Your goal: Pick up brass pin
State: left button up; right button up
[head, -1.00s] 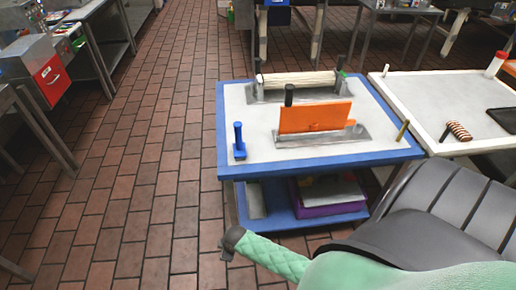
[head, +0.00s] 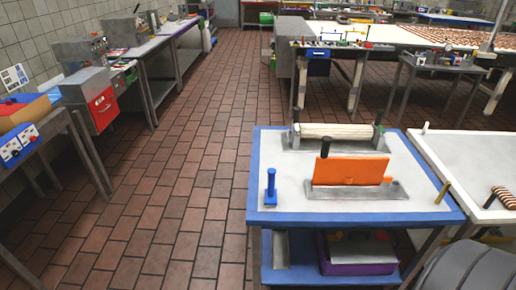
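A thin brass pin (head: 442,193) stands upright, slightly tilted, at the right front corner of the blue-edged table (head: 262,190). It is close to the edge of the neighbouring white-topped table (head: 440,148). From here I cannot tell how its lower end is seated. Neither of my grippers is in view.
On the blue-edged table are an orange plate (head: 335,171) on a metal base, a pale roller (head: 338,131) behind it, and a blue peg (head: 271,187) at left. A purple bin (head: 358,266) sits below. A striped roll (head: 503,198) lies right. Brick floor at left is clear.

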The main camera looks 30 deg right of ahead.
aim_at(447, 185)
jog(key=z, duration=1.7)
